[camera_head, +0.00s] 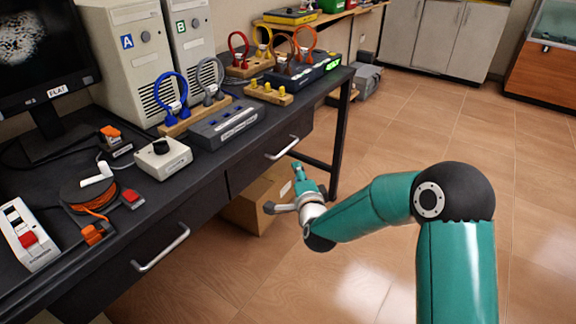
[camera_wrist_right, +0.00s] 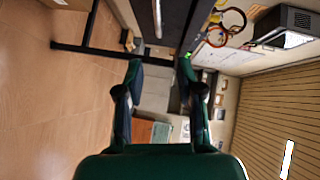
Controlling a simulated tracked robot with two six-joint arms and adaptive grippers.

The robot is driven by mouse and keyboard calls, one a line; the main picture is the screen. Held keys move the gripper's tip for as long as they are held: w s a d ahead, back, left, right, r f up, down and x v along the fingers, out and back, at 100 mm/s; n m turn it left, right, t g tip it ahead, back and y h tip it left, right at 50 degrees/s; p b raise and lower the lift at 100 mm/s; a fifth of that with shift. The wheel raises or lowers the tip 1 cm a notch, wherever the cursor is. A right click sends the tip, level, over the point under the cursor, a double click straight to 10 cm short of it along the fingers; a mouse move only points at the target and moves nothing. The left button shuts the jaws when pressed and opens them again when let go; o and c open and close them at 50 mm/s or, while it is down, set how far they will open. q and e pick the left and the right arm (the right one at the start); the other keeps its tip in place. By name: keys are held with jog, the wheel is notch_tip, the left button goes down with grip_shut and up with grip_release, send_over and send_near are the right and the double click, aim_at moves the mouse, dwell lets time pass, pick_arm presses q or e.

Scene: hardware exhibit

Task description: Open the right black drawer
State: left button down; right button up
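The right black drawer (camera_head: 256,166) sits under the dark table top, with a silver bar handle (camera_head: 282,148) on its front. It looks closed, its front in line with the table's side. My right gripper (camera_head: 284,189) is in front of and below this handle, apart from it, with its two fingers spread and nothing between them. In the right wrist view my right gripper (camera_wrist_right: 161,72) also shows open, and the silver handle (camera_wrist_right: 157,18) is at the top, beyond the fingertips. My left gripper is in no view.
The left drawer has its own handle (camera_head: 160,248). A cardboard box (camera_head: 258,203) stands on the floor under the table, behind my right gripper. A table leg (camera_head: 341,135) is to the right. The table top (camera_head: 135,180) holds devices and cables. The floor at right is clear.

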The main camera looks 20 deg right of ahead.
aim_at(287, 149)
jog(key=x, duration=1.6)
jog(key=shift+w+a+f, duration=0.15)
jog(key=shift+w+f, duration=0.2)
jog(key=shift+w, duration=0.05)
grip_shut()
